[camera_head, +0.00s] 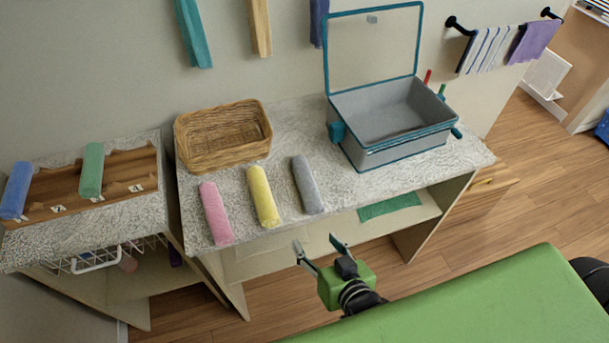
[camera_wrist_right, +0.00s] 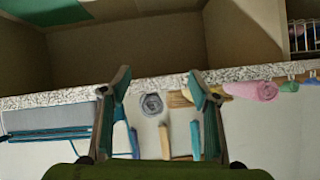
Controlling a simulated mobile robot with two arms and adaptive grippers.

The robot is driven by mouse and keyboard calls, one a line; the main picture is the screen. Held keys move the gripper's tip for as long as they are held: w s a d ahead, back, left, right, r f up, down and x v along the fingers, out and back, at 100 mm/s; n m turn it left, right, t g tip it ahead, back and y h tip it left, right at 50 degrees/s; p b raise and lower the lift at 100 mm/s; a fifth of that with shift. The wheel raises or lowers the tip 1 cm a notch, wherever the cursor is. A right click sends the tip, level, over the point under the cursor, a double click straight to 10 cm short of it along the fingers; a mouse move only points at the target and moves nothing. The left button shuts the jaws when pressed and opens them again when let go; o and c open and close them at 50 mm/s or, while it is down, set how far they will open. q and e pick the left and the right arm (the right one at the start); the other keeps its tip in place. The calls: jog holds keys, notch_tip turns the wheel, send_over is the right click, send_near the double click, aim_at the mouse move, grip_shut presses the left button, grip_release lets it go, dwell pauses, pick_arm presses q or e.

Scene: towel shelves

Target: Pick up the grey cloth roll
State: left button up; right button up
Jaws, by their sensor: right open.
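The grey cloth roll (camera_head: 307,184) lies on the speckled countertop (camera_head: 355,185), to the right of a yellow roll (camera_head: 263,196) and a pink roll (camera_head: 216,212). My right gripper (camera_head: 320,247) is open and empty, in front of the counter's front edge and apart from the grey roll. In the right wrist view, which looks upside down, the round end of the grey roll (camera_wrist_right: 152,104) shows between the two open fingers (camera_wrist_right: 160,82), beyond them. The pink roll (camera_wrist_right: 254,91) shows to its right. My left gripper is not in view.
A wicker basket (camera_head: 222,140) stands behind the rolls. An open grey box (camera_head: 385,118) with teal trim stands to their right. A wooden rack (camera_head: 120,182) at left holds a blue roll (camera_head: 16,190) and a green roll (camera_head: 91,169). An open shelf (camera_head: 340,232) lies under the countertop.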

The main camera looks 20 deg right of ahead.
jog(key=t, duration=0.1)
send_near(308, 186)
jog(key=s+f, duration=0.1)
jog(key=s, duration=0.1)
jog(key=shift+m, duration=0.4)
jog(key=p+x, duration=0.1)
jog(key=x, duration=0.6)
jog(key=shift+w+r+p, duration=0.15)
jog(key=shift+w+p, duration=0.15)
jog(key=shift+p, duration=0.1)
jog(key=x, duration=0.1)
jog(key=p+x, duration=0.1)
jog(key=x, duration=0.3)
jog(key=shift+w+d, duration=0.2)
jog(key=shift+d, duration=0.15)
jog(key=shift+w+p, duration=0.3)
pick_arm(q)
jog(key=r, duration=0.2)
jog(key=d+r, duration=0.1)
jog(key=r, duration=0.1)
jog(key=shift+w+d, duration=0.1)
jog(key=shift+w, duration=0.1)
pick_arm(e)
jog(key=shift+s, duration=0.1)
jog(key=c, duration=1.2)
